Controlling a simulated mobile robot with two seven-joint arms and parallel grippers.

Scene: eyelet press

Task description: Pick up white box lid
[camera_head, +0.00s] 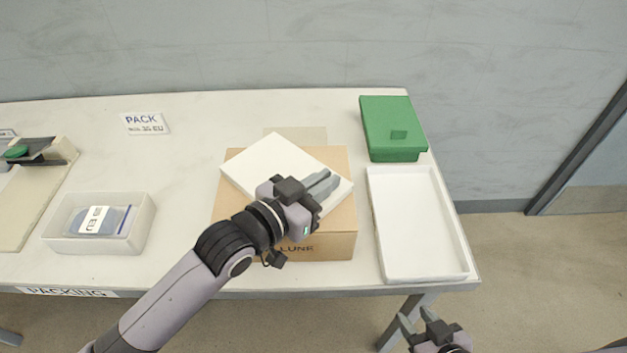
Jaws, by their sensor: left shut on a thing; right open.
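The white box lid (265,160) is a flat white panel lying askew over the brown cardboard box (330,246). My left gripper (324,184) reaches over the lid's right part and is shut on it near the right corner; the exact contact is partly hidden by the fingers. I cannot tell whether the lid rests on the carton or is slightly above it. My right gripper (415,320) is open and empty, low in front of the table at the right.
A shallow white tray (378,268) stands at the table's right edge, with a green box (386,118) behind it. A clear bin (140,226) with a blue item, a PACK sign (145,123) and a press (45,152) are on the left. The table's back left is clear.

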